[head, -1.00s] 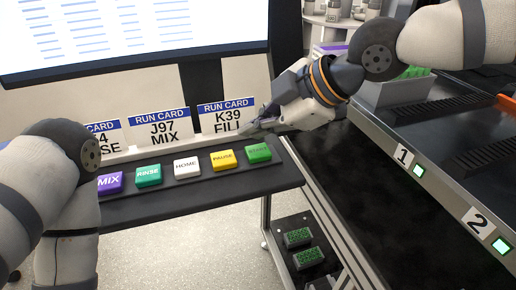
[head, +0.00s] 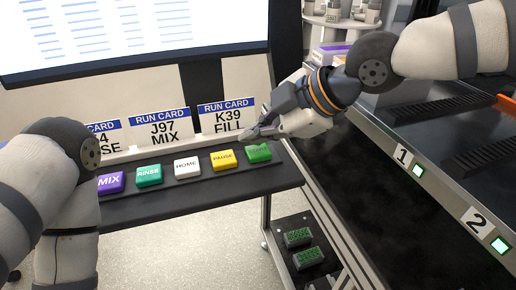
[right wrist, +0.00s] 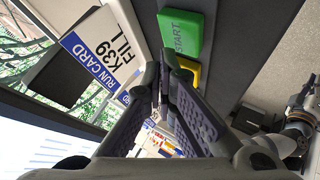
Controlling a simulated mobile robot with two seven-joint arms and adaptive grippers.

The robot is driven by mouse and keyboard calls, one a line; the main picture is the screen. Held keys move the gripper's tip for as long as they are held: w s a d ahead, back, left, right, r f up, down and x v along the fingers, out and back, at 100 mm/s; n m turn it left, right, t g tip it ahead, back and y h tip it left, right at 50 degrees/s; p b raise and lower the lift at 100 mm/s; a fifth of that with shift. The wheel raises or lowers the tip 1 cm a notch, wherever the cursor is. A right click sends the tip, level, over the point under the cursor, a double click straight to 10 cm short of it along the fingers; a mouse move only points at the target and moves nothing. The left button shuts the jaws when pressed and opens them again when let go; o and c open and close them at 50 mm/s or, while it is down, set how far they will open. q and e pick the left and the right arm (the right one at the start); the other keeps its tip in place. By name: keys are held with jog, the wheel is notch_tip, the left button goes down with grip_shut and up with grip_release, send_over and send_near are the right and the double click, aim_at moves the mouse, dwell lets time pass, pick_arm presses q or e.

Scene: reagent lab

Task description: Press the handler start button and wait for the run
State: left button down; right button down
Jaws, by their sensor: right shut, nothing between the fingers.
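The green START button (head: 258,153) is the rightmost on the dark button panel (head: 215,192). In the right wrist view the START button (right wrist: 181,35) lies just right of my fingertips, its label readable. My right gripper (head: 246,138) is shut and empty, its fingertips above and slightly left of the START button in the head view. It also shows in the right wrist view (right wrist: 163,62). Whether the tips touch the button cannot be told. My left arm comes in at the left, but its gripper is out of view.
Yellow PAUSE (head: 223,159), white HOME (head: 187,167), teal RINSE (head: 149,175) and purple MIX (head: 110,182) buttons sit leftward. Run cards (head: 226,117) stand behind. A screen (head: 130,35) is above. A dark deck with lit slots 1 (head: 418,171) and 2 (head: 501,245) lies right.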

jog(key=shift+f, duration=0.1)
dwell(0.6)
pick_arm(q)
jog(key=shift+w+r, duration=0.1)
jog(key=shift+w, duration=0.05)
pick_arm(e)
jog(key=shift+f, duration=0.3)
